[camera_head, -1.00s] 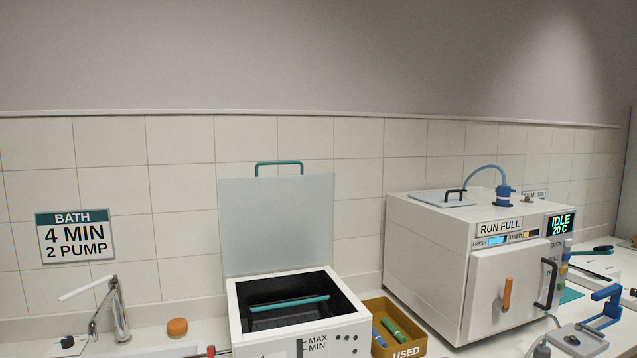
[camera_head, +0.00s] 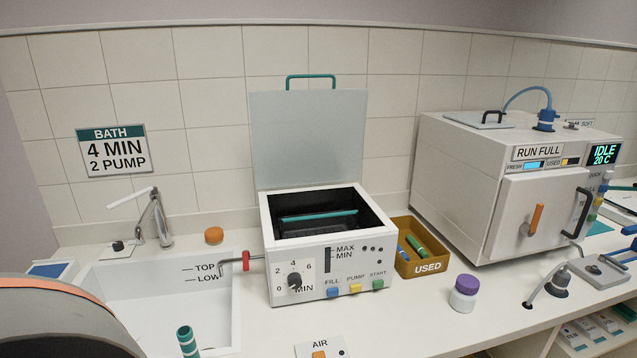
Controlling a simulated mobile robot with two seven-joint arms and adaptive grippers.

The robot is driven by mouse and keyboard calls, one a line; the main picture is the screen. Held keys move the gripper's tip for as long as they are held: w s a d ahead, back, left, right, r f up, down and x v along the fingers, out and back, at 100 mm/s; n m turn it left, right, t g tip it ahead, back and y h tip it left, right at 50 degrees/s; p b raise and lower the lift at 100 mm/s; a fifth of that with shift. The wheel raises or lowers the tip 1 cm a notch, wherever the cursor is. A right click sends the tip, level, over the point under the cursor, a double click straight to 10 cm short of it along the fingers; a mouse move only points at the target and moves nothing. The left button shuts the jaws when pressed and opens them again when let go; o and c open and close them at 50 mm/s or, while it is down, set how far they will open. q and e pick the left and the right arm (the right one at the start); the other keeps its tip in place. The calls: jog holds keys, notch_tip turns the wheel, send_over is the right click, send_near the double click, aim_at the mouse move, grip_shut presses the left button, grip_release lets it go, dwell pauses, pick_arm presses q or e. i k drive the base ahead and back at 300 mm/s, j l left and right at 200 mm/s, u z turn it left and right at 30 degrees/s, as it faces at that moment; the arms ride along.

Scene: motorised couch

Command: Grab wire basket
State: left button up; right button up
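A dark basket (camera_head: 318,227) with a teal handle bar sits down inside the open white bath unit (camera_head: 322,262), in the middle of the view. It looks like the wire basket, but its mesh is too dark to make out. The bath's grey lid (camera_head: 309,140) stands upright behind the opening, with a teal handle on top. Neither of my grippers shows in the view, and nothing is touching the basket.
A sink (camera_head: 165,305) with a tap (camera_head: 158,220) lies left of the bath. A brown USED tray (camera_head: 425,264) and a white steriliser (camera_head: 500,190) stand to its right. A purple-capped jar (camera_head: 464,293) stands in front. A large rounded grey shape fills the lower left corner.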

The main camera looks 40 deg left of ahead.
aim_at(297, 226)
jog(key=u, duration=0.7)
jog(key=l+u, duration=0.25)
jog(key=u, duration=0.2)
jog(key=l+u, duration=0.25)
jog(key=u, duration=0.25)
